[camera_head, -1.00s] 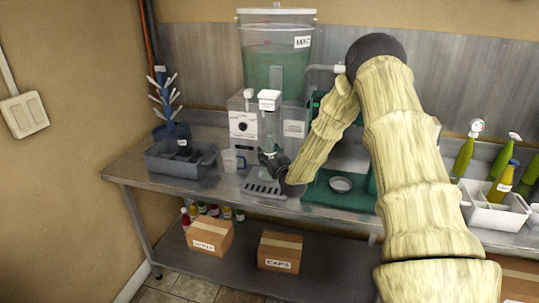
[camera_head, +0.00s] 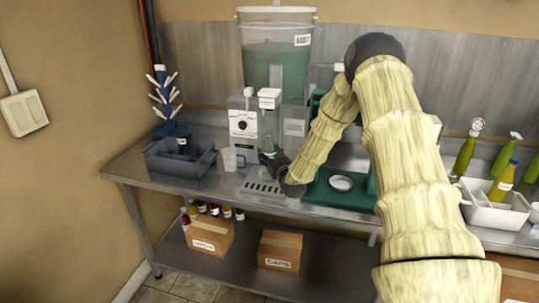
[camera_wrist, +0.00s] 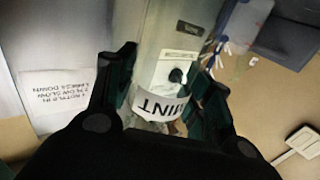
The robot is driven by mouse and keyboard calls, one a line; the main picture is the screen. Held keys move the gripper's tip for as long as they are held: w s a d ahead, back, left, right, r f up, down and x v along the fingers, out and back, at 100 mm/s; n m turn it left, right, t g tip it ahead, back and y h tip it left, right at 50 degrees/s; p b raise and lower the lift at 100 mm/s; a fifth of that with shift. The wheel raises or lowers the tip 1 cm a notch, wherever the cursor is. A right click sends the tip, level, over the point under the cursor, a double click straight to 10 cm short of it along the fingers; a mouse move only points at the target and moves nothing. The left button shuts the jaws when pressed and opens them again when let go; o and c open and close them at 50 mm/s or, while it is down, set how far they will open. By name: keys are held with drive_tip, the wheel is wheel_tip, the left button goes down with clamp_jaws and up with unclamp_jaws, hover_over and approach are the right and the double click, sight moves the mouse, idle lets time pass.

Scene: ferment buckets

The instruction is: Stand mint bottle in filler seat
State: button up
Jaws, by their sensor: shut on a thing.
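My gripper (camera_wrist: 165,110) is shut on the mint bottle (camera_wrist: 158,104), whose white label reads MINT in the wrist view. In the head view, the dark gripper (camera_head: 272,168) is in front of the filler machine (camera_head: 243,150), and the bottle (camera_head: 268,145) rises from it, looking upright, below the white filler head (camera_head: 270,95). The slotted drip grate (camera_head: 262,187) is below the gripper. The bottle's base and the seat are hidden, so I cannot tell whether they touch.
A clear measuring jug (camera_head: 230,159) and a grey crate (camera_head: 163,160) stand to the left. A white bin (camera_head: 480,209) with bottles stands farther right.

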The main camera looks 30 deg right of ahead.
drive_tip(key=shift+f, duration=0.1)
idle(0.4)
idle(0.3)
drive_tip(key=o, duration=1.2)
drive_tip(key=shift+s, duration=0.1)
drive_tip(key=v, duration=1.1)
drive_tip(key=shift+s+a, duration=0.1)
drive_tip(key=shift+s, duration=0.3)
drive_tip(key=shift+s+a+r+b, duration=0.15)
drive_tip(key=shift+s+a+b, duration=0.1)
drive_tip(key=shift+s+a, duration=1.3)
drive_tip(key=shift+s+a+r+b, duration=0.15)
drive_tip(key=shift+s+a+b, duration=0.1)
drive_tip(key=shift+s+a, duration=1.25)
drive_tip(key=shift+s+a+r+b, duration=0.15)
drive_tip(key=shift+s+a+b, duration=0.1)
drive_tip(key=shift+s+a, duration=1.3)
